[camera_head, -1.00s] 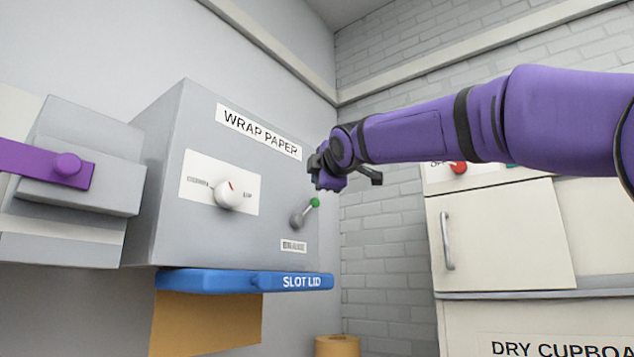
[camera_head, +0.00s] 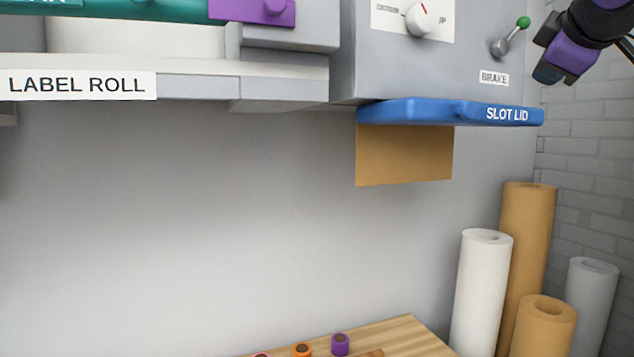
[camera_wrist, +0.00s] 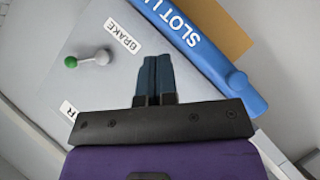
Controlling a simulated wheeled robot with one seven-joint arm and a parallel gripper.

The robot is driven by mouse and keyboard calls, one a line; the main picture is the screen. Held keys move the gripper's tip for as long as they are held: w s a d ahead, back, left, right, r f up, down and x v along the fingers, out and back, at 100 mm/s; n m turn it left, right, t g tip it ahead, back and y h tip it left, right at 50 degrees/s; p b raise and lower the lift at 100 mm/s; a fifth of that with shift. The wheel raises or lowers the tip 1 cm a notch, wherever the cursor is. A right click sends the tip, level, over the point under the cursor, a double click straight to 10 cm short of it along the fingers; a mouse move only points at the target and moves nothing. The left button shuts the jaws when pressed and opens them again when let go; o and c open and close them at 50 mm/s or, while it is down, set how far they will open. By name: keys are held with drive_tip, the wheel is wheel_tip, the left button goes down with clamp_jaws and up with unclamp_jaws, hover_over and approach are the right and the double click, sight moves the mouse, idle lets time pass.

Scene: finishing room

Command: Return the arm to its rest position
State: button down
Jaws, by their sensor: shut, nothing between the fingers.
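My gripper (camera_wrist: 157,80) shows in the wrist view with its two dark blue fingers closed together and nothing between them. It points toward the grey wrap paper box. In the head view my purple and dark arm end is at the top right corner, to the right of the brake lever (camera_head: 510,37) with its green knob. I cannot tell from the pictures whether the fingers touch the box; they look apart from it.
The blue slot lid (camera_head: 450,112) juts from the box's underside, with brown paper (camera_head: 404,155) hanging below. Paper rolls (camera_head: 482,290) stand at lower right. A wooden table (camera_head: 400,338) holds small coloured spools. The wall below the label roll shelf (camera_head: 190,85) is bare.

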drive_tip(key=s+a+f+m+g+y, duration=0.1)
drive_tip(key=s+a+f+m+g, duration=0.1)
drive_tip(key=s+f, duration=0.4)
drive_tip(key=s+a+f+m+g+y, duration=0.1)
drive_tip(key=s+f, duration=0.5)
drive_tip(key=f, duration=0.7)
drive_tip(key=s+a+f+m+g, duration=0.3)
drive_tip(key=s+f+m+g, duration=0.2)
drive_tip(key=f, duration=0.5)
drive_tip(key=shift+s+f+m+y, duration=0.15)
drive_tip(key=shift+s+m+y, duration=0.35)
drive_tip(key=shift+s, duration=0.45)
drive_tip(key=c, duration=1.8)
unclamp_jaws()
drive_tip(key=shift+c, duration=0.2)
